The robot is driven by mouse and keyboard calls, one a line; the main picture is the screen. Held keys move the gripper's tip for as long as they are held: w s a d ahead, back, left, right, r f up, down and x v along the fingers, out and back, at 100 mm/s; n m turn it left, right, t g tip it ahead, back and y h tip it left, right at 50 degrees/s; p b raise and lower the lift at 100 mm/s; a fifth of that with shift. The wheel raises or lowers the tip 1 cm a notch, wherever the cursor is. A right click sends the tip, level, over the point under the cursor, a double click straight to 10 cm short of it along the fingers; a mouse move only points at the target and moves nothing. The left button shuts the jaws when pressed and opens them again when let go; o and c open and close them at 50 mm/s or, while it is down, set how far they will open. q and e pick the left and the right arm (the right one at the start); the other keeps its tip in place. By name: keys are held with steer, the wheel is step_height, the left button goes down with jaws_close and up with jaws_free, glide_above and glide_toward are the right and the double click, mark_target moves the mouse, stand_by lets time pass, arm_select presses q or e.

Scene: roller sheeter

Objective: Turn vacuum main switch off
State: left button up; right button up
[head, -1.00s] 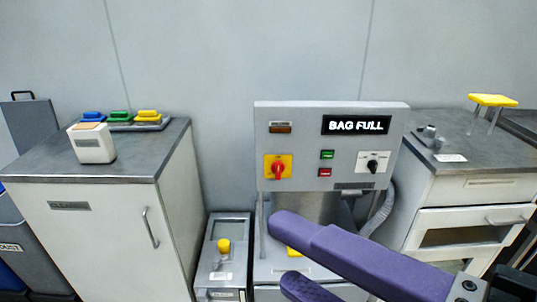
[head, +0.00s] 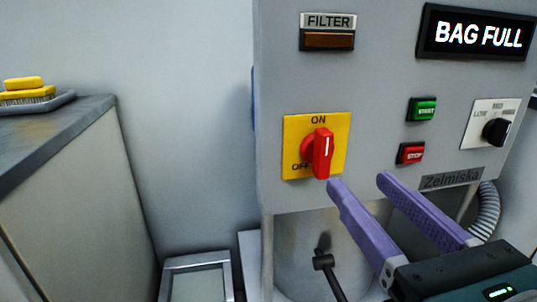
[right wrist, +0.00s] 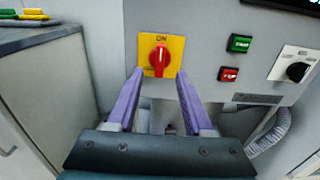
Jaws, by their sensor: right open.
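The main switch is a red rotary knob (head: 321,152) on a yellow plate (head: 298,133) marked ON at the top and OFF at the lower left. The knob's handle stands upright, with its white mark toward ON. In the right wrist view the knob (right wrist: 159,59) sits ahead, between the lines of my fingers. My right gripper (head: 357,180) is open and empty, with its purple fingertips just below and to the right of the knob in the head view. I cannot tell whether a fingertip touches it. My left gripper is out of view.
The grey panel also holds a green START button (head: 423,110), a red STOP button (head: 411,153), a black selector (head: 496,131), a FILTER lamp (head: 327,40) and a lit BAG FULL sign (head: 477,33). A cabinet (head: 75,200) with a yellow brush (head: 27,95) stands at left.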

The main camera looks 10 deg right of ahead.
mark_target(327, 146)
steer(key=w+p, duration=0.1)
steer(key=w, duration=0.8)
steer(key=shift+a+r, duration=0.1)
jaws_close()
stand_by(0.4)
